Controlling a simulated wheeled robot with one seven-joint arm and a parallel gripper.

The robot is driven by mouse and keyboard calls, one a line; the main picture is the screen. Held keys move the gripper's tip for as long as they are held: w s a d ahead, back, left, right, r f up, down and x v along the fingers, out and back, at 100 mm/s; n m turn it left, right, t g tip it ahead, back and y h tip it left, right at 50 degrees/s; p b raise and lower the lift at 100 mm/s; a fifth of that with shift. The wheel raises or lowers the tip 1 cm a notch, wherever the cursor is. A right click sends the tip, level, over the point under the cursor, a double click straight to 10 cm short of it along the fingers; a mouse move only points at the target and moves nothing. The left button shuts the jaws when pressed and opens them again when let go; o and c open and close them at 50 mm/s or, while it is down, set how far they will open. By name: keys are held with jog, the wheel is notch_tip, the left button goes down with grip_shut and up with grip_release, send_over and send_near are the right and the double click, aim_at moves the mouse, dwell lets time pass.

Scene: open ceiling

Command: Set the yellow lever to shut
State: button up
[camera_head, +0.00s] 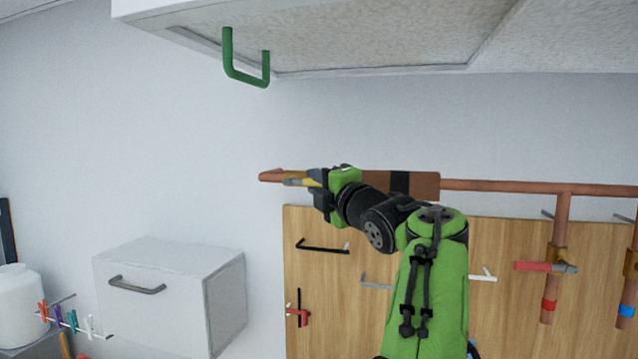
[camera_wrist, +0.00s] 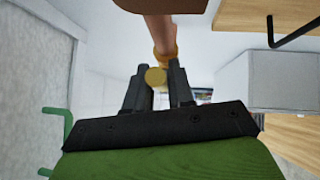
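A yellow lever (camera_head: 312,183) sits near the left end of a copper pipe that runs along the wall above the wooden board. In the wrist view its round yellow end (camera_wrist: 156,77) shows between my black fingers, with the pipe (camera_wrist: 160,32) behind it. My gripper (camera_head: 304,184) reaches it from the right in the head view. The fingers (camera_wrist: 160,86) stand close together on either side of the lever and appear shut on it. My gripper hides much of the lever and the valve body.
A brown block (camera_head: 418,186) lies along the pipe just right of my gripper. Below are a grey-handled box (camera_head: 165,262), hooks (camera_head: 322,248) on the board and a red-handled valve (camera_head: 533,266) at right.

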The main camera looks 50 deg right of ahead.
grip_shut()
jog(key=w+a+f+m+g+h+b, duration=0.1)
jog(key=m+g+h+b, duration=0.4)
jog(key=m+h, duration=0.5)
jog(key=w+a+f+m+g+h+b, duration=0.2)
jog(key=w+f+m+g+h+b, duration=0.2)
jog(key=m, duration=1.7)
jog(key=shift+w+f+g+h+b, duration=0.3)
jog(key=shift+g+h+b, duration=0.9)
jog(key=shift+h+b, duration=1.55)
jog(key=shift+s+h+p, duration=0.15)
jog(key=shift+h+p, duration=0.2)
jog(key=shift+p, duration=0.1)
